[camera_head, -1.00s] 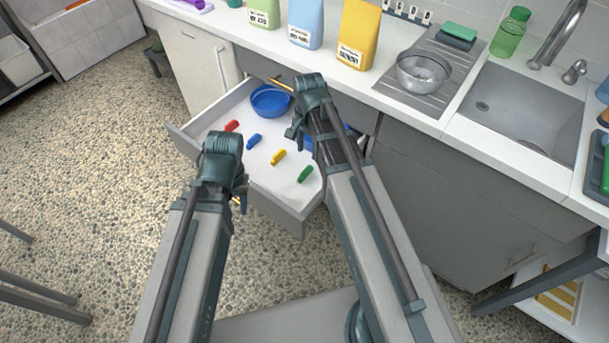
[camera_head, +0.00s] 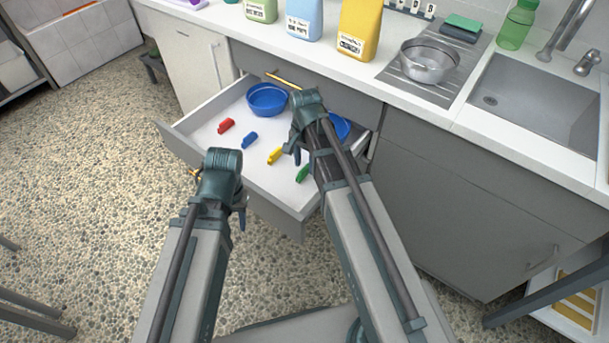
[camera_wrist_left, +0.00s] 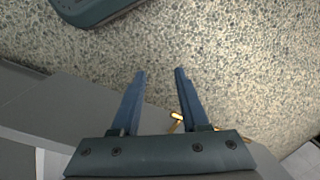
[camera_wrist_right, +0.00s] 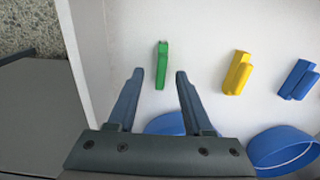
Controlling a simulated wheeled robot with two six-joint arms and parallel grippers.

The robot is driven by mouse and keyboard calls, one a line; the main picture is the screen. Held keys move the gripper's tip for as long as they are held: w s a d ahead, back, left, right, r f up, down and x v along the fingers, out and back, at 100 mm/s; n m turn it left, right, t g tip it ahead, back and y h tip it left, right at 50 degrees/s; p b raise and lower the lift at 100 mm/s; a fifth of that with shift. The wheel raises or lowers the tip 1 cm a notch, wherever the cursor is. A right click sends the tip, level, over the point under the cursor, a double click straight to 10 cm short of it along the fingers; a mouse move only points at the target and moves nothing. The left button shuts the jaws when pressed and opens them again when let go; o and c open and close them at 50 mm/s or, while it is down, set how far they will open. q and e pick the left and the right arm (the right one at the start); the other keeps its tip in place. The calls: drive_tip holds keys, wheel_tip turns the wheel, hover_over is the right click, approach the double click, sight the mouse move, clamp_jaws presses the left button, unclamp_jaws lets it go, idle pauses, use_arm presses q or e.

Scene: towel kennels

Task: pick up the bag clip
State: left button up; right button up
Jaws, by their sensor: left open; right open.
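Several small clips lie apart in the open white drawer: a red one (camera_head: 226,126), a blue one (camera_head: 250,140), a yellow one (camera_head: 275,155) and a green one (camera_head: 303,172). My right gripper (camera_wrist_right: 160,72) is open and empty above the drawer. In the right wrist view the green clip (camera_wrist_right: 162,60) lies just ahead between its fingertips, with the yellow clip (camera_wrist_right: 237,73) and blue clip (camera_wrist_right: 298,80) further right. In the head view my right arm partly hides the green clip. My left gripper (camera_wrist_left: 160,72) is open and empty, outside the drawer over the floor.
The drawer (camera_head: 280,205) also holds a blue bowl (camera_head: 267,100) and a second blue dish (camera_head: 340,127), partly hidden by my right arm. Pebbled floor is free at left.

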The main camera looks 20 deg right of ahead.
sight(305, 168)
wheel_tip(305, 168, down, 3)
drive_tip(key=shift+f+b, duration=0.1)
drive_tip(key=shift+b, duration=0.95)
use_arm(q)
wheel_tip(305, 168, down, 3)
drive_tip(key=shift+r, duration=0.1)
use_arm(e)
drive_tip(key=shift+c, duration=0.3)
clamp_jaws()
